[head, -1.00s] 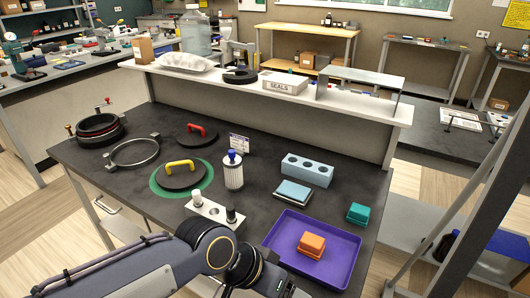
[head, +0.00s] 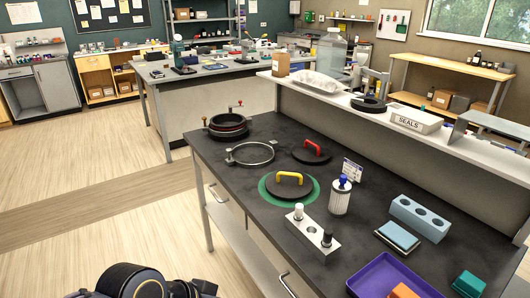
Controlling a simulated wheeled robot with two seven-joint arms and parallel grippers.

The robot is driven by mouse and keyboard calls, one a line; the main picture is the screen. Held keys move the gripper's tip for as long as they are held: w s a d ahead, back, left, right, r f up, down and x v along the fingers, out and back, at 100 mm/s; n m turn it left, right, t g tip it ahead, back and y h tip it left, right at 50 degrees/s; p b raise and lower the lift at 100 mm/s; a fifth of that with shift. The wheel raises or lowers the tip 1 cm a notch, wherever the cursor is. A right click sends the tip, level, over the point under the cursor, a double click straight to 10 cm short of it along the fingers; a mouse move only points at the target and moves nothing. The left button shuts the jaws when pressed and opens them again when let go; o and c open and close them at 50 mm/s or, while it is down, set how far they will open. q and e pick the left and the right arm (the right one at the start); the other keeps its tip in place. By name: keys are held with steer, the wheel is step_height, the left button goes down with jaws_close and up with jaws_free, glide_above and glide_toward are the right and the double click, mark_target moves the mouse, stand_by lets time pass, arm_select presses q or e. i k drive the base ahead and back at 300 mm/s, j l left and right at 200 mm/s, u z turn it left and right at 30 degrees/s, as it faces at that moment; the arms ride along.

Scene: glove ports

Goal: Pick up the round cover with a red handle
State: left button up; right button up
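The round cover with a red handle (head: 312,153) is a black disc lying flat on the dark bench, toward the shelf. A similar black cover with a yellow handle (head: 289,184) lies nearer, on a green ring mark (head: 266,193). A metal clamp ring (head: 250,153) lies left of the red-handled cover, apart from it. My arm shows at the bottom left, off the bench and far from the covers. Neither gripper's fingertips can be seen.
A black round port with clamps (head: 228,127) stands at the bench's far left. A shelf runs behind.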

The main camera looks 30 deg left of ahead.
mark_target(309, 151)
steer(key=u, duration=0.55)
steer(key=i+j+z, duration=0.1)
steer(key=j, duration=0.4)
steer(key=i+j+z, duration=0.1)
steer(key=j, duration=0.45)
steer(key=i+j+z, duration=0.2)
steer(key=i+j, duration=0.2)
steer(key=j, duration=0.2)
steer(key=i+j+z, duration=0.15)
steer(key=j, duration=0.2)
steer(key=i+j+z, duration=0.1)
steer(key=j, duration=0.25)
steer(key=i+j+z, duration=0.1)
steer(key=i+j, duration=0.15)
steer(key=j, duration=0.15)
steer(key=i+j+z, duration=0.1)
steer(key=j, duration=0.25)
steer(key=i+j+z, duration=0.1)
steer(key=j, duration=0.3)
steer(key=i+j+z, duration=0.1)
steer(key=j, duration=0.3)
steer(key=i+j+z, duration=0.1)
steer(key=i+j, duration=0.25)
steer(key=j, duration=0.1)
